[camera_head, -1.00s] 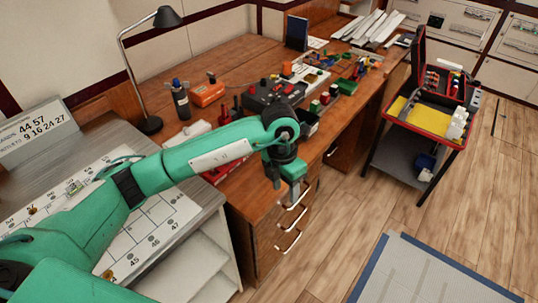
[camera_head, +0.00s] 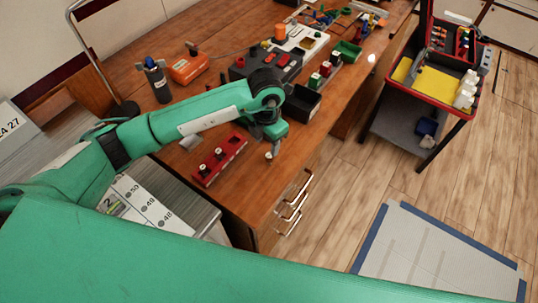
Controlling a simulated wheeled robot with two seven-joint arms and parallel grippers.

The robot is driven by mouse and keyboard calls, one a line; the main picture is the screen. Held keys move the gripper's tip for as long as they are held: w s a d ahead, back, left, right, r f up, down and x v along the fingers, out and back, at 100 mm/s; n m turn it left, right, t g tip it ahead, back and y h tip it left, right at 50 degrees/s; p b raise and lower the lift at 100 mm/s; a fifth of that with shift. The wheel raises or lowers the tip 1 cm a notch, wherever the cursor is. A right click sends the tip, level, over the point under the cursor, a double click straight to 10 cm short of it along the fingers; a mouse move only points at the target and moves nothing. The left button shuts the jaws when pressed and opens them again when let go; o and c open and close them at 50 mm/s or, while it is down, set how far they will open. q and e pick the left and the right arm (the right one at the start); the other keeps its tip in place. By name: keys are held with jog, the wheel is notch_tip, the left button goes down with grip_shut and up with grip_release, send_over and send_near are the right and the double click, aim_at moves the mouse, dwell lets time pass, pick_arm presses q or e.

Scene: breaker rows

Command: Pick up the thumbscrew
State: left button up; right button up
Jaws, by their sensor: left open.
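My left gripper (camera_head: 272,149) hangs over the front edge of the wooden workbench, pointing down, its fingers small and partly hidden by the wrist. It is open, and I see nothing held in it. A red strip (camera_head: 219,164) with several small pale-topped knobs (camera_head: 204,168) lies on the bench just left of the gripper, apart from it. I cannot tell whether one of these knobs is the thumbscrew; it is too small to single out. My right gripper is not in view.
The workbench (camera_head: 225,205) holds a dark box with red parts (camera_head: 266,68), a black open bin (camera_head: 301,104), an orange case (camera_head: 188,68) and a dark bottle (camera_head: 157,80). A cart with a red-rimmed tray (camera_head: 433,98) stands right. The floor (camera_head: 345,185) between is clear.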

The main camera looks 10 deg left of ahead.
aim_at(269, 155)
pick_arm(q)
jog(key=shift+w+f, duration=0.1)
jog(key=shift+f, duration=0.8)
jog(key=shift+d+f+p, duration=0.15)
jog(key=shift+f+p, duration=0.25)
jog(key=shift+f, duration=0.1)
jog(key=f, duration=0.1)
jog(key=w+f+p, duration=0.1)
jog(key=f, duration=0.1)
jog(key=shift+d+f, duration=0.1)
jog(key=shift+f, duration=0.55)
jog(key=shift+c, duration=0.2)
grip_shut()
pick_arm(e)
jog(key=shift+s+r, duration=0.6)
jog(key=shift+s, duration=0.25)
